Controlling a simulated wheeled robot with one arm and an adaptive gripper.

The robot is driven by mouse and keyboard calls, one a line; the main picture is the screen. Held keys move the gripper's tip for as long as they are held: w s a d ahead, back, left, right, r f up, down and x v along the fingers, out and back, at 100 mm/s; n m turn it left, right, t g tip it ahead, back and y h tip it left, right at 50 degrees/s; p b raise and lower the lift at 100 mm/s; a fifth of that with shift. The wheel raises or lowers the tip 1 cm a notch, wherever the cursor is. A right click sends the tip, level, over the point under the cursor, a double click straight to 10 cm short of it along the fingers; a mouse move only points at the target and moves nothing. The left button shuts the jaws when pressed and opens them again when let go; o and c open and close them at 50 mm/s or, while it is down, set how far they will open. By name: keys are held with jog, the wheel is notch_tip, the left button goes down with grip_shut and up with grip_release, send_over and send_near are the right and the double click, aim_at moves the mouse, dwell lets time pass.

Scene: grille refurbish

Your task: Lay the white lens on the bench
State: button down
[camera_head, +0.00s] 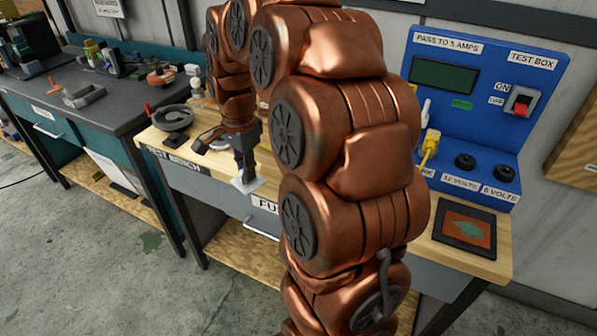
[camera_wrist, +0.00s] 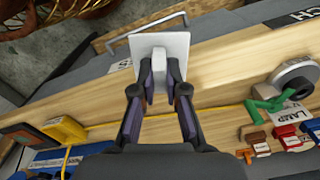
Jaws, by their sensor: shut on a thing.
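The white lens (camera_wrist: 178,47) is a thin square plate with a small raised tab. My gripper (camera_wrist: 160,84) is shut on this tab, with one dark finger on each side. In the head view, my gripper (camera_head: 243,163) points down and the lens (camera_head: 248,184) shows below it, at the front edge of the wooden test bench (camera_head: 163,146). The bench top also crosses the wrist view (camera_wrist: 225,88). I cannot tell how high the lens is above the bench. My arm hides the middle of the bench in the head view.
A blue test box (camera_head: 480,100) stands at the right rear, with a yellow plug (camera_head: 430,146). A dark tray (camera_head: 465,228) lies before it. In the wrist view, a round grey lamp (camera_wrist: 293,80) and a green clip (camera_wrist: 268,102) sit right; a yellow block (camera_wrist: 63,130) sits left.

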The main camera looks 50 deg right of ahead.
jog(key=shift+s+d+r+m, duration=0.1)
jog(key=shift+s+d+m, duration=0.15)
jog(key=shift+s+m, duration=0.05)
jog(key=shift+d, duration=0.35)
jog(key=d+p, duration=0.1)
jog(key=d, duration=0.4)
jog(key=d+f+p, duration=0.1)
jog(key=d, duration=0.4)
jog(key=d+p, duration=0.1)
jog(key=d, duration=0.4)
jog(key=shift+s+f, duration=0.1)
jog(key=shift+f, duration=0.15)
jog(key=shift+d+f+p, duration=0.15)
jog(key=shift+f+p, duration=0.65)
jog(key=shift+f, duration=0.85)
jog(key=shift+f+b, duration=0.35)
jog(key=c, duration=1.2)
grip_release()
jog(key=shift+r, duration=0.1)
jog(key=shift+r, duration=0.1)
notch_tip(320, 180, up, 12)
jog(key=b, duration=0.2)
